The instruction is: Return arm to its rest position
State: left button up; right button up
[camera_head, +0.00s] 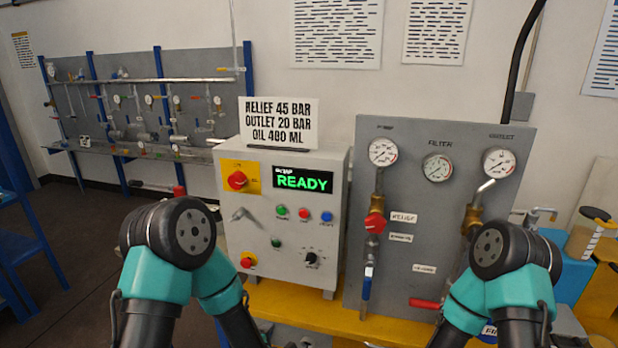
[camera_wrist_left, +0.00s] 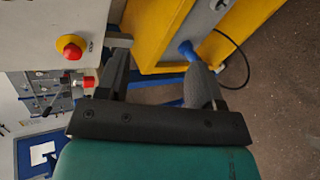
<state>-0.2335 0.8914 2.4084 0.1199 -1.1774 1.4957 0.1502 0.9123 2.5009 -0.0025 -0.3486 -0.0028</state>
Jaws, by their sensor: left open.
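My left gripper (camera_wrist_left: 156,55) shows in the left wrist view with its two black fingers apart and nothing seen between them. Beyond the fingers are the yellow bench frame and the grey floor. In the head view both teal and black arms are folded up in front, the left before the control box (camera_head: 276,240) and the right before the gauge panel (camera_head: 400,250). Neither gripper can be made out in the head view. The control box display (camera_head: 303,179) reads READY.
A red and yellow stop button (camera_wrist_left: 71,49) is close left of the left fingers in the wrist view. A sign (camera_head: 278,122) stands on the box. The panel carries gauges (camera_head: 383,152), a red valve knob (camera_head: 375,223) and a blue-handled valve (camera_head: 366,285). Open floor (camera_head: 60,240) lies left.

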pick_arm(q)
jog(key=s+a+f+m+g, duration=0.5)
jog(key=s+f+m, duration=0.1)
jog(key=s+m, duration=0.2)
jog(key=s+a+f+m+g, duration=0.6)
jog(key=s+f+m, duration=0.1)
jog(key=s, duration=0.3)
jog(key=shift+s+a+f+m, duration=0.2)
jog(key=shift+s+f+m, duration=0.1)
jog(key=shift+m, duration=0.3)
jog(key=shift+c, duration=0.4)
